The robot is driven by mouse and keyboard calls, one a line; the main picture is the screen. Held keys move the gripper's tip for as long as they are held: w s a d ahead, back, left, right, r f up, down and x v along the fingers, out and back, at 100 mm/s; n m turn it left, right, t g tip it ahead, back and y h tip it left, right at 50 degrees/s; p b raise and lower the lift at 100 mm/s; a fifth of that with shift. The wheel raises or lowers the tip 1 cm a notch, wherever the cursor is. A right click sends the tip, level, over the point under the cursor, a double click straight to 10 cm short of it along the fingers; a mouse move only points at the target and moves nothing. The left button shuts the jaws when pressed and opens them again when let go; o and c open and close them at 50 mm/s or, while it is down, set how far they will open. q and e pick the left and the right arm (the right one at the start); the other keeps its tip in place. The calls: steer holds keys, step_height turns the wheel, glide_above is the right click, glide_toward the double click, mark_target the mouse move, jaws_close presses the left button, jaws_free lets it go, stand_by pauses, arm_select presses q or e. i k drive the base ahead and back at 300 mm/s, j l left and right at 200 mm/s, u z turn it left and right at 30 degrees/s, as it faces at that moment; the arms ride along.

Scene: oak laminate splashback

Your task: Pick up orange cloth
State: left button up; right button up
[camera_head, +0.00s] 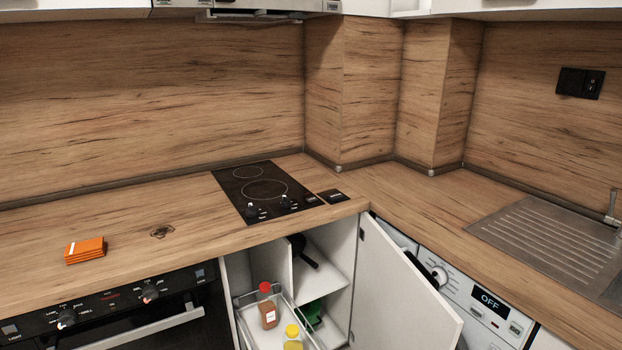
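An orange cloth (86,251), folded into a small stack with a white patch on its left part, lies on the wooden worktop (130,220) at the left, close to the front edge above the oven. Nothing touches it. Neither of my grippers shows in the head view.
A black hob (262,191) is set in the worktop right of the cloth. Below, an open cabinet door (410,275) juts out beside a pulled-out rack with bottles (268,306). An oven (120,318) is below the cloth; a sink (545,240) is at right.

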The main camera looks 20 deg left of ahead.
mark_target(93, 248)
steer(key=u, duration=1.95)
